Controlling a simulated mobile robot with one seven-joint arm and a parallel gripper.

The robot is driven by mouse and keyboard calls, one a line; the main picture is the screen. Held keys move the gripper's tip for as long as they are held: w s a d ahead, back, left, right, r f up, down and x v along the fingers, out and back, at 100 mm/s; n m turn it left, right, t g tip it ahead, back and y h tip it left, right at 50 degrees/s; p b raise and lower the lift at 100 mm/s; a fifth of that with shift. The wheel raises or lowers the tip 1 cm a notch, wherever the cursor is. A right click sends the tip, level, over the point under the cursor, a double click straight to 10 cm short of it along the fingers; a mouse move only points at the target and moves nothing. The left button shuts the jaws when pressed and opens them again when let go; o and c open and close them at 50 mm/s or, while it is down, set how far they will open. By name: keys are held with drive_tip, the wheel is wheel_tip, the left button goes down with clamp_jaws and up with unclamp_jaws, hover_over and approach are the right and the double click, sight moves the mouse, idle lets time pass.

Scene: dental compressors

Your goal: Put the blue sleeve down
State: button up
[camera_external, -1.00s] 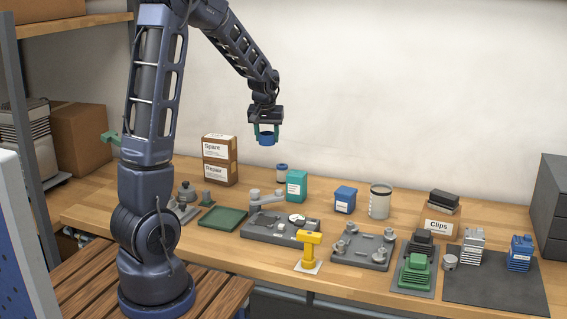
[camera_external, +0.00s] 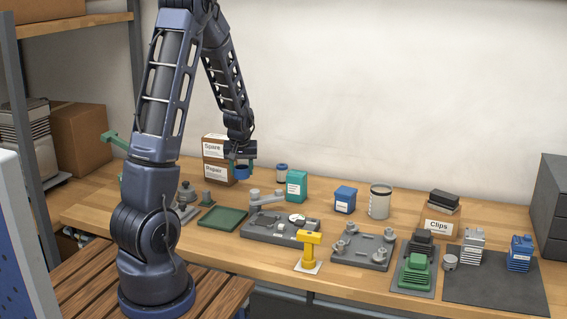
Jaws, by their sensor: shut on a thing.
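The blue sleeve (camera_external: 242,173) is a short blue ring. My gripper (camera_external: 240,164) is shut on it and holds it in the air above the back left part of the bench, in front of the cardboard boxes as seen here.
Boxes labelled Spare and Repair (camera_external: 215,172) stand behind. A grey fixture (camera_external: 281,230), a yellow stand (camera_external: 309,248) and a grey plate (camera_external: 363,250) lie farther right.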

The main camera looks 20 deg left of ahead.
sight(241, 171)
drive_tip(key=shift+f, duration=4)
drive_tip(key=shift+f, duration=0.1)
drive_tip(key=o, duration=1)
drive_tip(key=v, duration=1.2)
drive_tip(key=shift+s+d+r, duration=0.1)
drive_tip(key=shift+r, duration=0.2)
drive_tip(key=s+r+m+h, duration=0.1)
drive_tip(key=s+r+m, duration=0.1)
drive_tip(key=s+r, duration=1.25)
drive_tip(key=shift+s+d+r+m+t, duration=0.35)
drive_tip(key=shift+s+r, duration=0.7)
drive_tip(key=shift+s, duration=1.45)
drive_tip(key=shift+s+r+m+t, duration=0.1)
drive_tip(key=shift+s+r+m, duration=0.7)
drive_tip(key=shift+s, duration=1.65)
drive_tip(key=shift+s+d+r+m+t, duration=0.2)
drive_tip(key=shift+s+r, duration=1.1)
drive_tip(key=shift+s, duration=1.2)
